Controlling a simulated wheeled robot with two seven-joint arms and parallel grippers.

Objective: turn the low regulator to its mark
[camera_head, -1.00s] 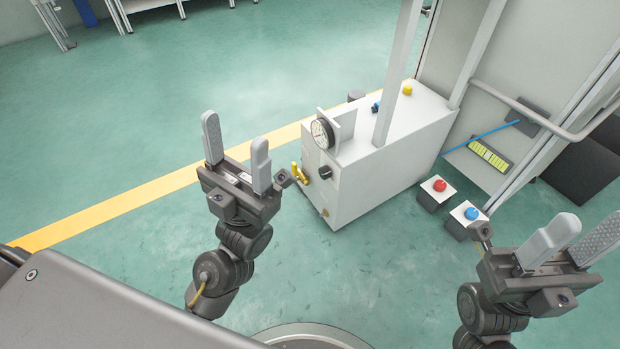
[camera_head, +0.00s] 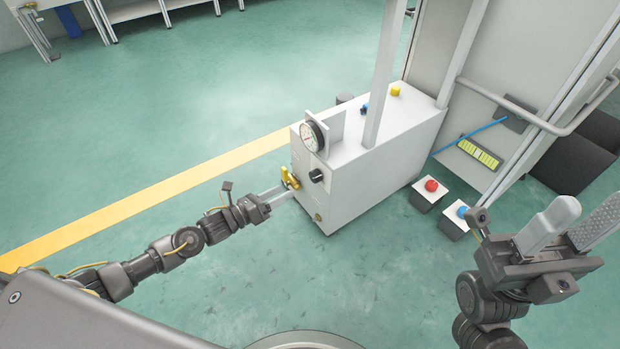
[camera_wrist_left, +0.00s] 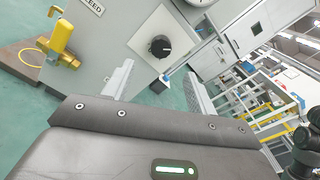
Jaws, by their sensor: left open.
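The regulator is a round black knob (camera_head: 317,175) with a light pointer line, on the front of the white cabinet (camera_head: 365,200), below a pressure gauge (camera_head: 312,136). In the left wrist view the knob (camera_wrist_left: 160,46) sits on a pale square plate, beyond the fingers and between them. My left gripper (camera_head: 281,195) is open and in front of the cabinet, below and left of the knob. Its two fingers (camera_wrist_left: 160,72) are apart and not touching the knob. My right gripper (camera_head: 585,215) is open and empty at the right. No mark is readable.
A yellow valve (camera_head: 290,179) sticks out left of the knob, near my left fingers; it shows at left in the wrist view (camera_wrist_left: 60,40). Red (camera_head: 431,186) and blue (camera_head: 462,212) button boxes stand right of the cabinet. Floor in front is clear.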

